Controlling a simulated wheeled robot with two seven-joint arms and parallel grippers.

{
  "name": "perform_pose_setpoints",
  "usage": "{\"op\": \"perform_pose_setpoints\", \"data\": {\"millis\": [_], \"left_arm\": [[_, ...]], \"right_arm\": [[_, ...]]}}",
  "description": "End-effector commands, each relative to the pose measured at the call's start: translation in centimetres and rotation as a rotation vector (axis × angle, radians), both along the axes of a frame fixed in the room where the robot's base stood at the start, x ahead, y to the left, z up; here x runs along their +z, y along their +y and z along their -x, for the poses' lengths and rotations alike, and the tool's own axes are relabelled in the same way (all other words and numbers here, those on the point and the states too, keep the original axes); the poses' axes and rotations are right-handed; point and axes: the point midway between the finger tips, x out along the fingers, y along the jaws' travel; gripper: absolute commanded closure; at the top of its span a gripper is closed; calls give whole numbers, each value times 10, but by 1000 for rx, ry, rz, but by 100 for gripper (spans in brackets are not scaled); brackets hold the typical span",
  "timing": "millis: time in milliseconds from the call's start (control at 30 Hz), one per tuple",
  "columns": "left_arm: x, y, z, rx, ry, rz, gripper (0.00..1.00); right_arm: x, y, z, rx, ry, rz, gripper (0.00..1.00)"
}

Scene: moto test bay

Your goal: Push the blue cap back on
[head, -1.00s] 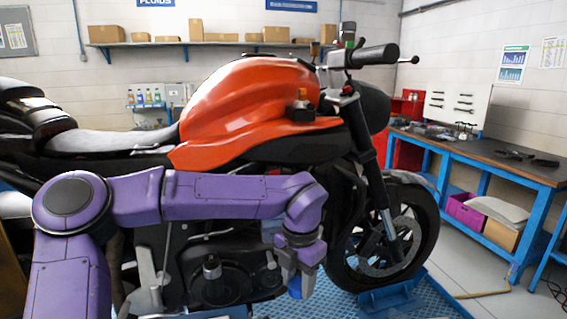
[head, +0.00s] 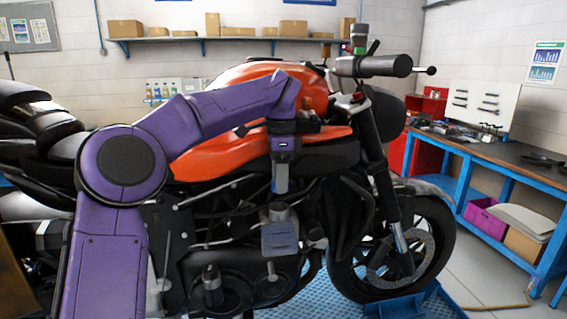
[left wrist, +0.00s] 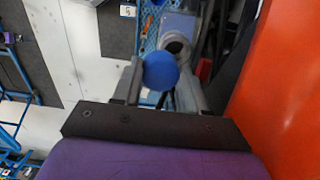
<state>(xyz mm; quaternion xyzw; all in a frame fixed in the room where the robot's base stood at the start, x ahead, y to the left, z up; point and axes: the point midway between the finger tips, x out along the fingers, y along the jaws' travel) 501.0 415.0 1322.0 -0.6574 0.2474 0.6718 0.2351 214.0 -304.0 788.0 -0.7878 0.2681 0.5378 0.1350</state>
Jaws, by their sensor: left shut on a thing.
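My left gripper (head: 281,184) points down in front of the orange motorcycle and is shut. In the left wrist view the round blue cap (left wrist: 161,72) sits between its fingertips. I cannot make out the cap in the head view. Below the gripper in the head view is a grey box-shaped container (head: 280,240) with a short neck (head: 278,211) on top. My right gripper is not in view.
The motorcycle's orange tank (head: 235,78) is close behind my left arm; an orange panel (left wrist: 280,90) fills the right of the wrist view. The front wheel (head: 395,245) is to the right.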

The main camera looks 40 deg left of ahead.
Motion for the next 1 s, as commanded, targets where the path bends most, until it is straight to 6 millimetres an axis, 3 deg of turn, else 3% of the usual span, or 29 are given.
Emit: {"op": "perform_pose_setpoints", "data": {"millis": [33,100,267,800,1000], "left_arm": [[13,11,-3,55,-29,-18,84],[18,14,-3,90,-35,-20,84],[15,16,-3,106,-37,-19,84],[-40,18,-5,98,-28,-15,84],[-51,12,-6,92,-29,-18,84]], "right_arm": [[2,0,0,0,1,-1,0],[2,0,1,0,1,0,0],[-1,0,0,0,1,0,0],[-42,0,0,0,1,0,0],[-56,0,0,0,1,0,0]]}}
